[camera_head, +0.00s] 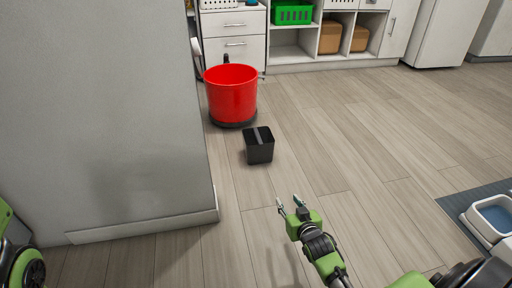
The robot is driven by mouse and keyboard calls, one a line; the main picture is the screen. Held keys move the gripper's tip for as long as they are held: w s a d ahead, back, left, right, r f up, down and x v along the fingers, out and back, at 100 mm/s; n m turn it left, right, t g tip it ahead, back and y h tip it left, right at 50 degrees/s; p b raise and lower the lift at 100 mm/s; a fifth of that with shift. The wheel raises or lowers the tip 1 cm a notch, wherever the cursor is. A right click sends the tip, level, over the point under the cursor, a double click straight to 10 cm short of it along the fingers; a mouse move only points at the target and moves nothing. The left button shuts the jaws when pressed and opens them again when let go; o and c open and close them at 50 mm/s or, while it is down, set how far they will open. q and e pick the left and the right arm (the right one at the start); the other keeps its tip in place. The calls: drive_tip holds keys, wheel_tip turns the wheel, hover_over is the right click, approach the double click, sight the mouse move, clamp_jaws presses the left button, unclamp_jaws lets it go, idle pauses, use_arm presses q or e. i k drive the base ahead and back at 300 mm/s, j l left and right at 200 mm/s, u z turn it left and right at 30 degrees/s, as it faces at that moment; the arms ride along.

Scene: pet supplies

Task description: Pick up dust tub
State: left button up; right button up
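A large red tub (231,95) with a dark base stands upright on the wood floor by the corner of a grey wall. A small black square tub (259,146) stands on the floor just in front of it. I cannot tell which of the two is the dust tub. My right gripper (289,204) is green and black, comes in from the lower right, and is below and to the right of the black tub, apart from it. Its two fingertips are spread and nothing is between them. My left gripper is out of view; only a green and black arm part shows at the left edge.
A grey wall block (105,120) fills the left side. White drawers (234,38) and shelves holding a green basket (292,13) and brown boxes stand at the back. A blue-and-white tray (492,216) lies on a dark mat (456,207) at right. The middle floor is clear.

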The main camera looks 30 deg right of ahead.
sight(258, 146)
drive_tip(key=i+l, duration=0.15)
drive_tip(key=i, duration=0.25)
drive_tip(key=i+l, duration=0.15)
drive_tip(key=i, duration=0.2)
drive_tip(key=i+l, duration=0.15)
drive_tip(key=i, duration=0.25)
